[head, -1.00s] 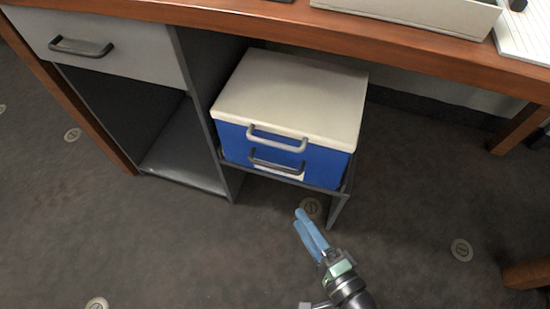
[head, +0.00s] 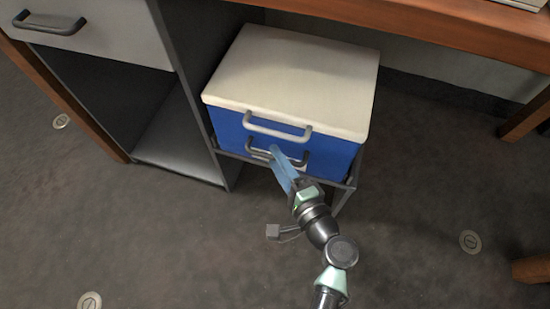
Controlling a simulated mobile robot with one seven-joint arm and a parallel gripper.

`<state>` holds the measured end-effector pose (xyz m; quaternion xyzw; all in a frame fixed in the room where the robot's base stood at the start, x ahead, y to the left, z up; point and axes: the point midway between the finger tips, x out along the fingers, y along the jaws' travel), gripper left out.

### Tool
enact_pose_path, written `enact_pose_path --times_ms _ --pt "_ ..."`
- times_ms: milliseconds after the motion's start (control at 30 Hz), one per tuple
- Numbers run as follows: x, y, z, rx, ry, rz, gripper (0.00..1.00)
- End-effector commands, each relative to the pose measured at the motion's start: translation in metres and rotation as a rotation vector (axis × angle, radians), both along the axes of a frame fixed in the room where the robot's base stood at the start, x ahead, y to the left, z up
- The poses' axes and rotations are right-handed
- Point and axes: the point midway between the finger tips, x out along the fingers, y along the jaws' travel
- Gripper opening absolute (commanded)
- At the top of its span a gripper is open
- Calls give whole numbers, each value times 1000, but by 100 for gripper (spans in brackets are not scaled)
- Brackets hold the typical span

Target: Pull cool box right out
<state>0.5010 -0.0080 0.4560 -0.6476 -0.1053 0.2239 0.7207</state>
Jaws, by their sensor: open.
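The cool box (head: 232,130) is blue with a cream lid (head: 290,80) and sits on a dark grey pull-out frame (head: 351,183) under the desk. A light grey handle (head: 277,127) is on its front near the lid. A darker handle (head: 259,150) is below it. My gripper (head: 275,158) is in front of the box at the lower handle, its blue fingers overlapping the handle's middle. It is open. I cannot tell whether the fingers touch the handle or straddle it.
A wooden desk (head: 440,32) overhangs the box. To the left stands a grey cabinet with an open compartment (head: 180,150) and a drawer with a dark handle (head: 50,24). Desk legs are at the right. The dark floor (head: 150,240) in front is clear, with round floor caps.

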Motion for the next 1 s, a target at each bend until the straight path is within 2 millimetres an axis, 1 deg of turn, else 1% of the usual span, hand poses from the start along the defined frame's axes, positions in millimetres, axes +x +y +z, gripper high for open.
enact_pose_path --times_ms 33,167,433,467,500,700,1000 --pt "5 2 -2 0 -2 0 44" --pt "11 6 -2 -2 -1 -1 44" --pt "12 6 -1 -1 0 -1 44" --pt "12 6 -1 -1 0 -1 42" --pt "12 6 -1 -1 0 -1 35" --pt "12 6 -1 -1 0 -1 0" --pt "12 6 -1 -1 0 -1 0"
